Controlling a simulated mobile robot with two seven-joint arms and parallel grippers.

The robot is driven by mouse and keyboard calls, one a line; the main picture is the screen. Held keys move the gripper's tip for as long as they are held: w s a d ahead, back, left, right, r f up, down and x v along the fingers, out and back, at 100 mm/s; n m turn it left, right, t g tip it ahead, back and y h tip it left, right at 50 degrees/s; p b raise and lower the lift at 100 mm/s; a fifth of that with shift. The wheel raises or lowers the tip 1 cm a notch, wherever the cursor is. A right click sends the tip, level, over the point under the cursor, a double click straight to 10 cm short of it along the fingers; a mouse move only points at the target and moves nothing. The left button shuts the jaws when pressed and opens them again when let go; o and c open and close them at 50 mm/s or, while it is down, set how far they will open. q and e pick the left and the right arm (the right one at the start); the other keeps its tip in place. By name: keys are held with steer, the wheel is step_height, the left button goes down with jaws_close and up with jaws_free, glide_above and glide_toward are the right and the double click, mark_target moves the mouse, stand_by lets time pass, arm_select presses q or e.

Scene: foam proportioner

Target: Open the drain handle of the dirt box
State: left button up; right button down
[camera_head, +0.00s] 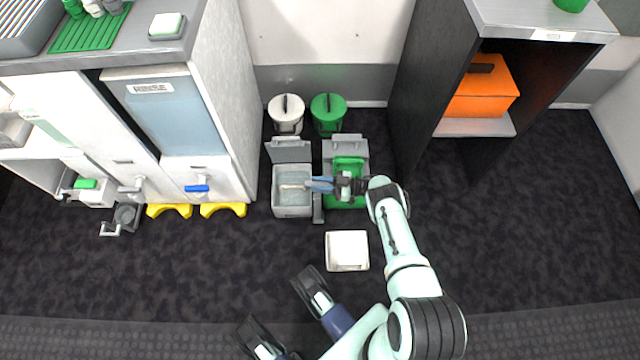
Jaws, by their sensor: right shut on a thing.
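A grey open-topped box (292,210) stands on the floor near the middle, with its grey lid (290,151) raised at the back. No label shows, so I cannot tell for sure that it is the dirt box. A dark grey upright part (318,208) stands at its right side; whether it is the drain handle is unclear. My right gripper (312,185) reaches leftward over a green box (347,163) to the grey box. It is shut on a thin pale piece (293,187) above the grey box's opening.
A white square container (347,250) sits on the floor in front. White (285,117) and green (328,117) lidded buckets stand behind the boxes. A rinse cabinet with a blue handle (197,188) is at left. A dark shelf holds an orange box (482,90). Floor at right is clear.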

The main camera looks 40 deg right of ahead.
steer(key=shift+w+r+n+g+y, duration=0.1)
steer(key=shift+w+n+g+y, duration=0.05)
steer(key=shift+n+g+y, duration=0.7)
stand_by(0.3)
steer(key=c, duration=1)
jaws_free()
steer(key=shift+a, duration=0.1)
